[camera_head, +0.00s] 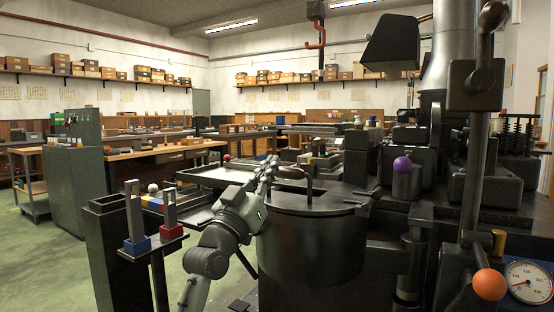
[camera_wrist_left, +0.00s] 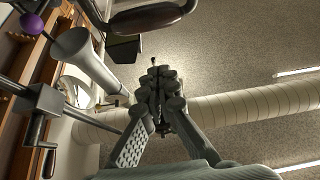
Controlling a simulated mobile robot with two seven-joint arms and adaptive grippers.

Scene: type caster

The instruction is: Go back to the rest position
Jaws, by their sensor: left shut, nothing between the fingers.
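My left gripper (camera_head: 269,168) is raised in the middle of the head view, in front of the dark round pot's left side. My grey left arm rises to it from the lower left. The fingers are together and hold nothing. In the left wrist view the gripper (camera_wrist_left: 158,82) points up towards the ceiling, its fingertips meeting. My right gripper shows in neither view.
The dark lidded pot (camera_head: 308,240) stands close right of my left arm. A stand (camera_head: 150,246) with blue and red blocks is close left. A purple ball (camera_head: 402,164), an orange ball (camera_head: 489,284) and a gauge (camera_head: 529,282) are at right. Open green floor (camera_head: 45,255) lies left.

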